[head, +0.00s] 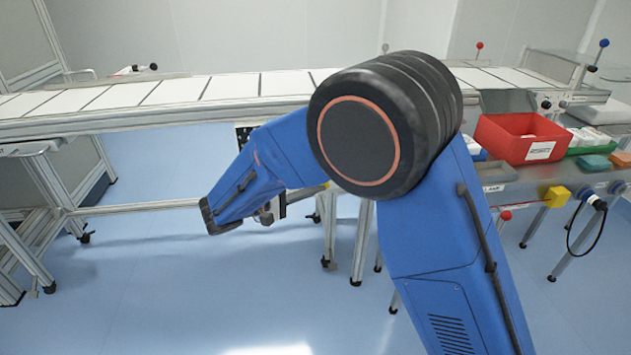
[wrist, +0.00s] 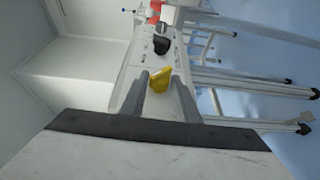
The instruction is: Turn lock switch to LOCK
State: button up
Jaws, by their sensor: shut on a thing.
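A yellow switch knob (wrist: 160,77), which looks like the lock switch, sits on a narrow pale panel (wrist: 135,62) in the wrist view. My gripper (wrist: 161,86) has one dark finger on each side of the knob and is shut on it. The knob is slightly tilted in the picture, and no LOCK marking is readable.
A black knob (wrist: 161,45) is on the same panel, beyond the yellow one. Metal frame legs (wrist: 250,82) stand to the right. In the head view, a long white conveyor table (head: 150,95) runs across, and a red bin (head: 515,138) stands at the right. Blue floor below is open.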

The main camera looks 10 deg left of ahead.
jog(key=shift+a+f+t, duration=0.1)
jog(key=shift+f+t, duration=0.2)
jog(key=o, duration=1)
jog(key=shift+c, duration=0.2)
jog(key=shift+r, duration=0.1)
jog(key=v, duration=1.7)
jog(key=shift+a+f, duration=0.2)
jog(key=shift+a, duration=0.1)
